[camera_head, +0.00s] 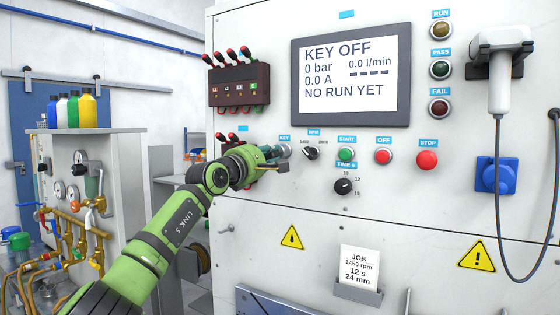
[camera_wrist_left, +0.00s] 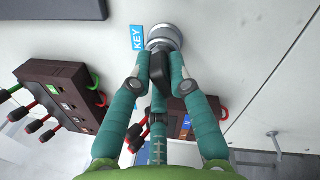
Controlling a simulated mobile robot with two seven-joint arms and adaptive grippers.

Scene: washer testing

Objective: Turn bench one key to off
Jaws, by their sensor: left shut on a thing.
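The key switch (camera_head: 285,150) sits under the blue KEY label (camera_head: 284,138) on the bench panel, left of the RPM knob. In the wrist view its round silver collar (camera_wrist_left: 164,38) shows beyond the fingertips. My left gripper (camera_head: 275,153) is at the switch. In the wrist view my left gripper (camera_wrist_left: 160,70) has its teal fingers closed on the black key head (camera_wrist_left: 154,74). The fingers partly hide the key. The display (camera_head: 350,75) reads KEY OFF, 0 bar, 0.0 A and NO RUN YET. My right gripper is not in view.
Right of the key are the RPM knob (camera_head: 310,152), START (camera_head: 346,154), OFF (camera_head: 383,157) and STOP (camera_head: 427,159) buttons. The timer knob (camera_head: 343,187) is below. A terminal block (camera_head: 240,85) with red-tipped leads juts out above left. A job card (camera_head: 359,265) stands in a holder below.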

